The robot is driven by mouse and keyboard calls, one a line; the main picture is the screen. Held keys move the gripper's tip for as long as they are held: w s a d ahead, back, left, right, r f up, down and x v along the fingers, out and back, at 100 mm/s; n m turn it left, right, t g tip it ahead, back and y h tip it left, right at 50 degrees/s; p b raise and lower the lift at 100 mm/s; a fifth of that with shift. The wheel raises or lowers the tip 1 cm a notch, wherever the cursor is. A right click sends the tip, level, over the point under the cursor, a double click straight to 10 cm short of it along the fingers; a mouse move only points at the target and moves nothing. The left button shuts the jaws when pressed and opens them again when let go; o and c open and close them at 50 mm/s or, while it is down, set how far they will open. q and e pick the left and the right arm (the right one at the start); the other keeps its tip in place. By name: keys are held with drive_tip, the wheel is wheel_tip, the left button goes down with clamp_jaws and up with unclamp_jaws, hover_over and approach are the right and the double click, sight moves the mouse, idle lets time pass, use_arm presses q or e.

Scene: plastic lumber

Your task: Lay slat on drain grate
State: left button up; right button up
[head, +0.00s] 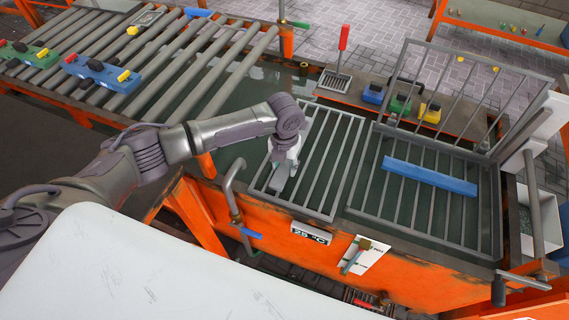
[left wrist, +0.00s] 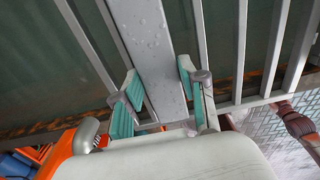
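A wet grey slat (left wrist: 150,45) runs between the fingers of my left gripper (left wrist: 160,84) in the left wrist view. In the head view my left gripper (head: 284,168) is low over the left part of the drain grate (head: 335,165). The slat (head: 279,180) shows below it, along the bars; whether it touches them is unclear. The gripper and wrist hide part of the slat. My right gripper is not in view.
A blue slat (head: 430,175) lies in a barred basket (head: 395,210) with a raised lid (head: 480,85) over the tank. A bent pipe (head: 231,190) rises at the tank's front left. A roller conveyor (head: 200,65) with colored blocks is at left.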

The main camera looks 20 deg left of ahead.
use_arm(q)
drive_tip(key=o, duration=0.5)
drive_tip(key=shift+c, duration=0.2)
wheel_tip(320, 180, up, 12)
idle(0.5)
